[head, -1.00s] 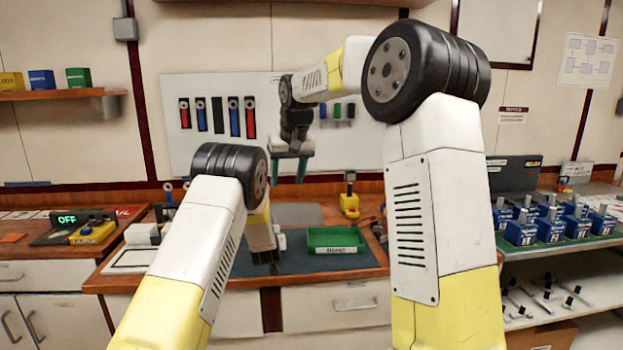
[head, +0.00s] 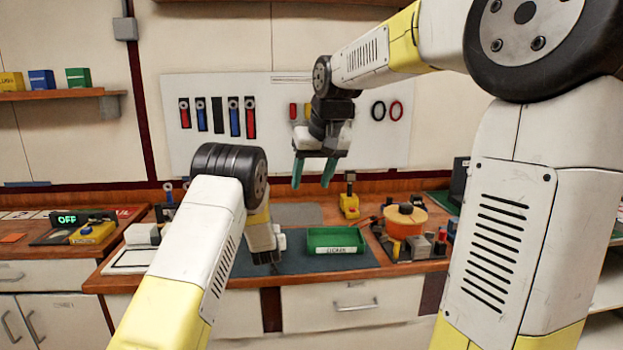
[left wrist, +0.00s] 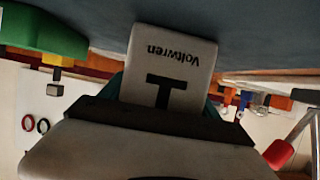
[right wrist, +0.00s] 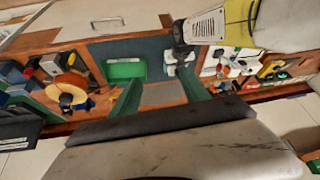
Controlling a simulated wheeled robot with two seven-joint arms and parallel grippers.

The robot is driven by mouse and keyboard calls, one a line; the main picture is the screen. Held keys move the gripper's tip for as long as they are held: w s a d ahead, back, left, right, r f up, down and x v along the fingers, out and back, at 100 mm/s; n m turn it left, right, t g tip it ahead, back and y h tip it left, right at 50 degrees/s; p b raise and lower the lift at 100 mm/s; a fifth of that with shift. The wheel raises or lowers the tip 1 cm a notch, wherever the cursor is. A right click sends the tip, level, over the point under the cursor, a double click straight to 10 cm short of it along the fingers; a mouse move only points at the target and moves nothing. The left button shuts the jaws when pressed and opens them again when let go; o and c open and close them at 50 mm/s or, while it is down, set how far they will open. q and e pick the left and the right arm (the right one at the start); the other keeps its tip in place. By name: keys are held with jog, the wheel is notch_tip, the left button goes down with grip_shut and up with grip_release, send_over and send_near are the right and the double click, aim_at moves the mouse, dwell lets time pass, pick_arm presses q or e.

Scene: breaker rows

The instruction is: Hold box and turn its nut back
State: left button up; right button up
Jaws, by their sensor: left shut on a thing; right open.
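A pale box (left wrist: 172,52) with the word Voltwren and a black T mark is between the fingers of my left gripper, just over the dark mat. In the head view, my left gripper (head: 266,256) is low at the mat, and only a small white part of the box (head: 282,242) shows beside it. The right wrist view also shows the box (right wrist: 181,57) at the left gripper. I cannot make out its nut. My right gripper (head: 313,176) is open and empty, pointing down, high above the back of the bench.
A green tray (head: 335,237) stands on the mat (head: 310,263) right of the box. Behind it is a yellow tool (head: 349,203). An orange spool (head: 405,220) and small parts crowd the bench's right. A white block (head: 142,234) is at the left. The air below my right gripper is clear.

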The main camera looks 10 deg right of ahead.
jog(key=w+a+f+n+g, duration=0.1)
jog(key=w+a+f, duration=0.4)
jog(key=w, duration=0.5)
jog(key=w+a+f, duration=0.5)
jog(key=w, duration=0.5)
jog(key=x, duration=1.1)
jog(key=shift+s+d+f, duration=0.1)
jog(key=shift+f, duration=0.15)
grip_shut()
